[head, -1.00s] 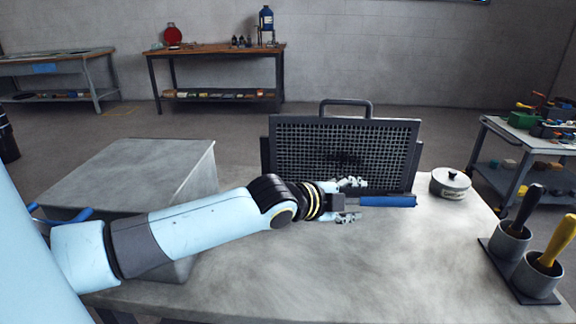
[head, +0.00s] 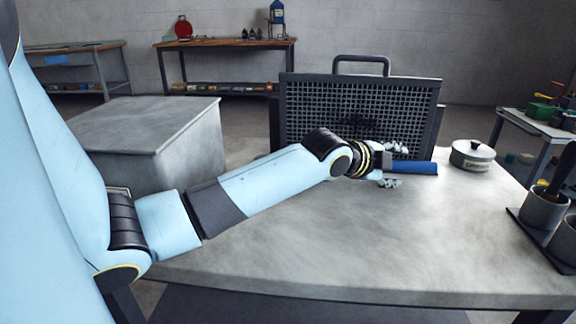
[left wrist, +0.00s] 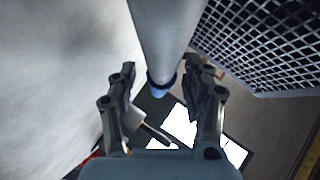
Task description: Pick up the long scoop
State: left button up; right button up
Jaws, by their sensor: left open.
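The long scoop shows in the head view as a blue handle (head: 416,168) lying level in front of the mesh panel; its scoop end is hidden or cannot be made out. My left gripper (head: 392,167) is open, with one finger on the far side of the handle and one on the near side. In the left wrist view a pale rod with a blue end (left wrist: 160,84) reaches in from the top between the open fingers (left wrist: 165,85). I cannot tell whether either finger touches it. My right gripper is not in view.
A dark mesh panel (head: 352,108) with a top handle stands just behind the blue handle. A lidded grey pot (head: 472,155) stands to the right. The front of the grey table (head: 350,245) is clear.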

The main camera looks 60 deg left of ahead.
pick_arm(q)
grip_shut()
dwell(0.3)
jog(key=shift+r, duration=0.25)
